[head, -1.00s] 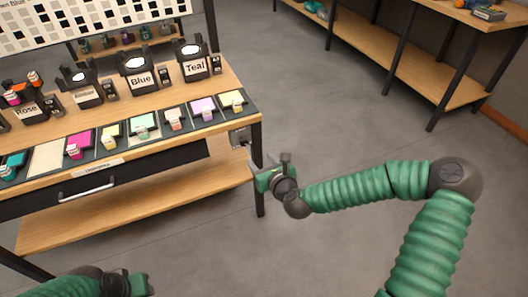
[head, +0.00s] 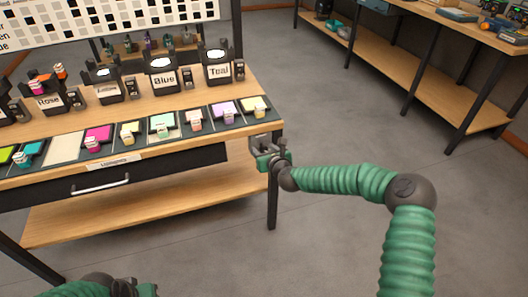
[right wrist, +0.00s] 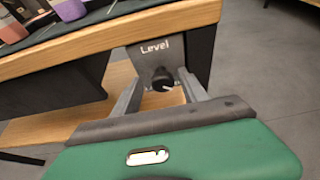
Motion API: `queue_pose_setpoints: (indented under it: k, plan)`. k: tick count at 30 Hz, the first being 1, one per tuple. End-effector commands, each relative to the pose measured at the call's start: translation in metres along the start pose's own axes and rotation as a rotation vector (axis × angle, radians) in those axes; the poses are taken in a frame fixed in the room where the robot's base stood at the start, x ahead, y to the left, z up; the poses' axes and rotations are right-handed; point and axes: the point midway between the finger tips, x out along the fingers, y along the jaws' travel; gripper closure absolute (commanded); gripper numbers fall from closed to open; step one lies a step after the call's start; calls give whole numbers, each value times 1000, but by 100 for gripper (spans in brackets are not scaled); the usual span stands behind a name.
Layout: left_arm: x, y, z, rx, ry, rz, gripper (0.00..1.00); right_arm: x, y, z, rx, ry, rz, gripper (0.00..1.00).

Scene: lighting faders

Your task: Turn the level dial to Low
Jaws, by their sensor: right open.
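The level dial (right wrist: 162,80) is a black knob with a light pointer mark on a grey plate labelled "Level" (right wrist: 155,48), fixed under the tabletop's edge. The dial's settings are not readable here. My right gripper (right wrist: 160,88) is open, its two fingers on either side of the dial in the right wrist view; I cannot tell whether they touch it. In the head view my right gripper (head: 264,153) is at the table's front right corner, hiding most of the plate. My left gripper (head: 132,288) is low at the bottom left, partly cut off, away from the dial.
The table (head: 190,88) carries a row of coloured fader tiles and several black lamps labelled Rose, Blue and Teal. A drawer handle (head: 100,184) sits below its front edge. A black leg (head: 272,205) stands under the corner. Floor to the right is clear up to another bench (head: 400,50).

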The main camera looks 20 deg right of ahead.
Motion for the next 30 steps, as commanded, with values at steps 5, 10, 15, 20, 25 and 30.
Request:
queue_pose_setpoints:
  k: [5, 10, 15, 20, 25, 30]
  plan:
    - [0, 0, 0, 1, 0, 0, 64, 0, 0, 0, 0, 0, -1, 59]
    - [0, 0, 0, 1, 0, 0, 64, 0, 0, 0, -1, 0, -3, 82]
    - [0, 0, 0, 1, 0, 0, 64, -1, 0, 1, 0, -1, -2, 100]
    - [0, 0, 0, 1, 0, 0, 64, -1, 0, 1, -3, -2, -2, 100]
    - [-2, 0, -1, 1, 0, 0, 64, -1, 1, 2, -29, -2, -12, 100]
    - [-6, 0, -2, 1, 0, 0, 64, -1, 2, 3, -95, -2, -40, 100]
